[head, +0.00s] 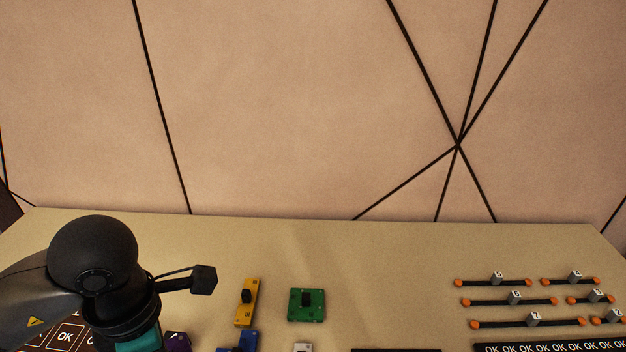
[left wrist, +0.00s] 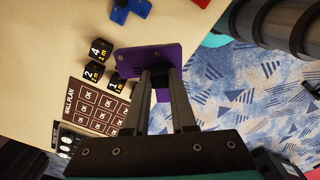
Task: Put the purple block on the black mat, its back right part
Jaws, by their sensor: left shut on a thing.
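The purple block (left wrist: 140,62) is a flat plate with a dark knob. My left gripper (left wrist: 161,82) is shut on it, with the fingers around the knob. In the left wrist view the block overlaps the table edge and the patterned floor; its height cannot be told. In the head view only a small purple part (head: 178,341) shows beside my left wrist, and the fingers are hidden. A thin black strip (head: 396,350) at the bottom edge looks like the back of the black mat; the rest is cut off. My right gripper is in neither view.
A yellow block (head: 245,315), a green block (head: 318,306) and a blue block (head: 247,341) lie on the table (head: 400,260). Orange-ended rods with numbered cubes (head: 514,297) lie at the right. A dark label sheet (left wrist: 97,107) lies near my left gripper. The table's back is clear.

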